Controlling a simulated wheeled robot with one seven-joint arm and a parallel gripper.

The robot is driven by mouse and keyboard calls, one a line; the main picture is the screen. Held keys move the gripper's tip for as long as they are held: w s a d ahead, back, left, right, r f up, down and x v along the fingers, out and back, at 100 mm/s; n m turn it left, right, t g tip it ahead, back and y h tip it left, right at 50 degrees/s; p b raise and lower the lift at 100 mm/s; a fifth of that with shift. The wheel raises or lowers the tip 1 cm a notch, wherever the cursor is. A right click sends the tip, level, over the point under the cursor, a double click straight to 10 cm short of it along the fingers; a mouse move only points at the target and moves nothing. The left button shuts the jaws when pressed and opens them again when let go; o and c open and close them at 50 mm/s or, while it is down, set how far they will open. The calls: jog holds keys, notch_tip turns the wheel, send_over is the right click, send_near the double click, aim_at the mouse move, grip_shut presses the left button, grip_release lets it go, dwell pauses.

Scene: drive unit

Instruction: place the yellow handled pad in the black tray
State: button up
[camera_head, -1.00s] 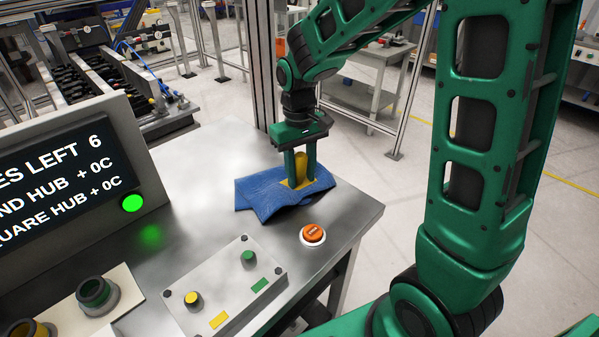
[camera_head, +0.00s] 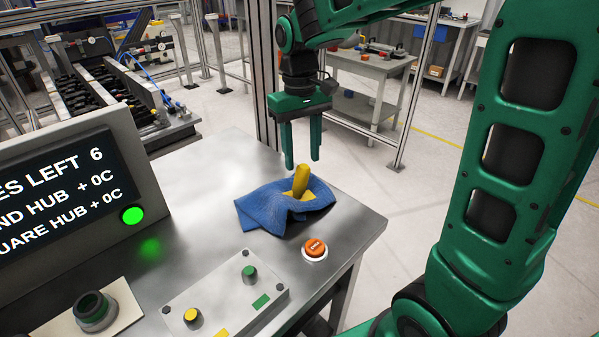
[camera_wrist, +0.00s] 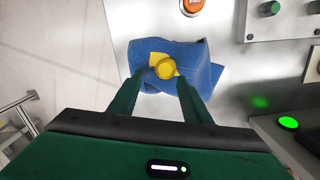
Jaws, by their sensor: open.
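The yellow handled pad (camera_head: 300,183) rests on a crumpled blue cloth (camera_head: 265,207) on the metal table, its handle pointing up and tilted a little. My gripper (camera_head: 302,168) is open and empty, with its fingertips just above and around the level of the handle's top. In the wrist view the yellow pad (camera_wrist: 165,68) lies beyond the fingertips of my open gripper (camera_wrist: 165,78), on the blue cloth (camera_wrist: 205,72). I cannot make out a black tray for certain in these views.
An orange button (camera_head: 315,248) sits near the table's front right edge. A panel with yellow and green knobs (camera_head: 225,295) and a screen console (camera_head: 75,180) stand to the left. Bare metal table (camera_head: 205,165) lies behind the cloth. A grey side table (camera_head: 370,70) stands farther back.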

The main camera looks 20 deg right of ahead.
jog(key=shift+w+r, duration=0.1)
jog(key=shift+r, duration=1.45)
